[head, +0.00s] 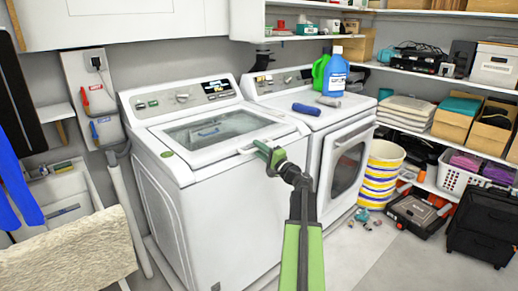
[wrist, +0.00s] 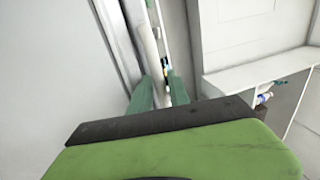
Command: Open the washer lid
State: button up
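The white top-loading washer (head: 225,225) stands left of centre in the head view. Its lid (head: 215,132) has a glass panel and lies flat, shut, over the tub. My gripper (head: 268,154) is at the lid's front edge, toward the right corner, by a small lip there. In the wrist view the two teal fingertips of my gripper (wrist: 162,90) are apart, and a pale edge runs between them. I cannot tell whether either finger touches the lid. The far finger is partly hidden in the head view.
A front-loading machine (head: 345,150) stands right of the washer, with a blue bottle (head: 335,76) and a dark blue roll (head: 306,109) on top. A striped bucket (head: 380,178) stands beside it. Shelves fill the right wall.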

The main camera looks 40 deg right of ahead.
grip_shut()
dwell(1.2)
